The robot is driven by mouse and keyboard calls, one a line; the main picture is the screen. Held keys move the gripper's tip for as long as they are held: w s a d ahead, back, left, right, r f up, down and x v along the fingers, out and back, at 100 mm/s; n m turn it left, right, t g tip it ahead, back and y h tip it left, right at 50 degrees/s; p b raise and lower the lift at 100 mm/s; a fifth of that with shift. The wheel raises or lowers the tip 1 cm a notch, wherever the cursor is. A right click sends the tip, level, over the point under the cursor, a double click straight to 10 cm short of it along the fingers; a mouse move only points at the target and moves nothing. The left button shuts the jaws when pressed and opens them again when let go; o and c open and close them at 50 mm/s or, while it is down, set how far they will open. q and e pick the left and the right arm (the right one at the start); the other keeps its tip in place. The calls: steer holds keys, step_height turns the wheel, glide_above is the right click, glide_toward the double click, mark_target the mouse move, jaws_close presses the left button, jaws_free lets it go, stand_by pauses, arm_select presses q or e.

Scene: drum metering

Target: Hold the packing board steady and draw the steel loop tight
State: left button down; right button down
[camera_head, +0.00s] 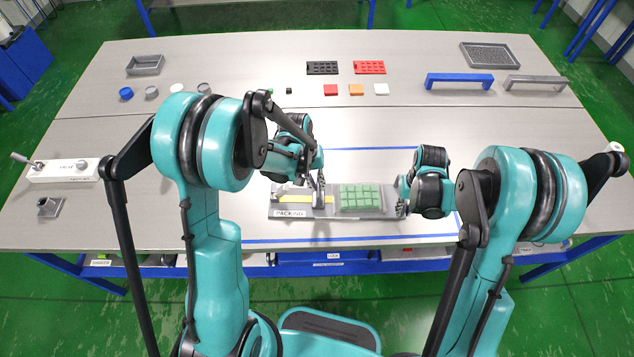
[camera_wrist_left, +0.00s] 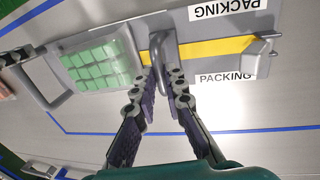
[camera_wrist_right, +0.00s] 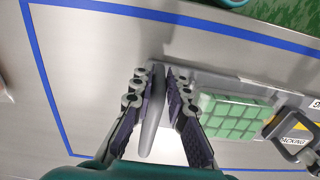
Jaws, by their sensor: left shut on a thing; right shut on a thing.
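My left gripper (camera_head: 320,190) is shut on the grey steel loop (camera_wrist_left: 158,48), which stands over the yellow strip beside the green block. My right gripper (camera_head: 402,207) is shut on the grey bar handle (camera_wrist_right: 152,120) at the board's right end. The fingers partly hide both held parts.
Blue lines frame the work area. Further back lie black (camera_head: 322,68) and red (camera_head: 369,67) trays, coloured squares and small cups. A blue bracket (camera_head: 459,80) stands at the back right. A white valve fixture (camera_head: 63,170) stands at the left. The table right of the board is clear.

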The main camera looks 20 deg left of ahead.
arm_select(q)
steer(key=a, duration=0.2)
steer(key=s+a, duration=0.1)
steer(key=a, duration=0.3)
steer(key=shift+s+a, duration=0.15)
steer(key=shift+s, duration=0.15)
arm_select(e)
steer(key=shift+d, duration=0.1)
arm_select(q)
steer(key=c, duration=1.6)
jaws_free()
steer(key=shift+s+a+r, duration=0.1)
steer(key=shift+a+r, duration=0.15)
steer(key=shift+r, duration=1.05)
steer(key=shift+a+r, duration=0.2)
steer(key=shift+r, duration=1.15)
steer(key=shift+s+a+r, duration=0.1)
steer(key=shift+a+r, duration=0.15)
steer(key=shift+r, duration=1.05)
arm_select(e)
steer(key=c, duration=1.4)
jaws_free()
